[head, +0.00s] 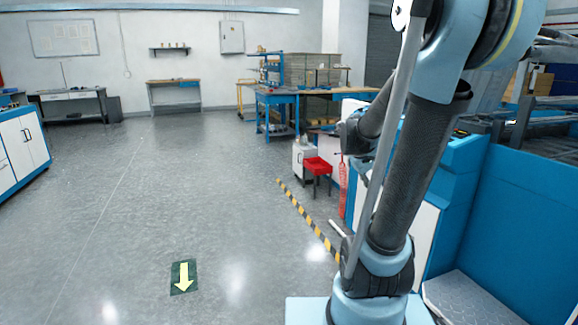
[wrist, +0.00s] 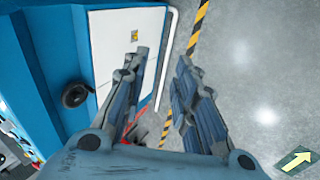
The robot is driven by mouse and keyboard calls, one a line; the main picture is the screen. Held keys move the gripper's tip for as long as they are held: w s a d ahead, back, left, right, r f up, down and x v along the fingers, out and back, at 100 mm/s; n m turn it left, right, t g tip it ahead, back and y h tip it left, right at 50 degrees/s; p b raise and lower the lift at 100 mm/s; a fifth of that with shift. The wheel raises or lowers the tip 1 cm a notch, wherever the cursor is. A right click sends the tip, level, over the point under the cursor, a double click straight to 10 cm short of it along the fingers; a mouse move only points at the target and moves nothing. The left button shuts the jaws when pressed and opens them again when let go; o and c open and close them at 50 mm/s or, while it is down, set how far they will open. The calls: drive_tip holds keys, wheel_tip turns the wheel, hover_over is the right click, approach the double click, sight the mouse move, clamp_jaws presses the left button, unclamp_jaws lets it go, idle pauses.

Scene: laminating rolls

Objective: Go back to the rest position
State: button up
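My gripper (wrist: 162,58) shows in the wrist view with its two fingers apart. I see nothing held between the fingertips; the floor and a machine edge show past the gap. The gripper hangs in the air beside a blue machine with a white panel (wrist: 112,38). In the head view my arm fills the right side, raised in front of the blue machine (head: 458,185). I cannot clearly make out the fingers in the head view.
Yellow-black floor tape (head: 308,218) runs beside the machine. A red bin (head: 318,166) stands near a white cabinet (head: 299,158). A green floor sign with a yellow arrow (head: 184,277) lies at the front. The floor at left and centre is clear. A blue workbench (head: 277,98) stands further back.

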drive_tip(key=s+a+f+m+y, duration=0.1)
drive_tip(key=s+a+f+y, duration=0.2)
drive_tip(key=s, duration=0.7)
drive_tip(key=s+a+f+m+y, duration=0.2)
drive_tip(key=s+a+f, duration=0.2)
drive_tip(key=s+a, duration=0.4)
drive_tip(key=shift+s+a+f+g+y, duration=0.15)
drive_tip(key=shift+s+f+g+y, duration=0.25)
drive_tip(key=shift+s, duration=0.6)
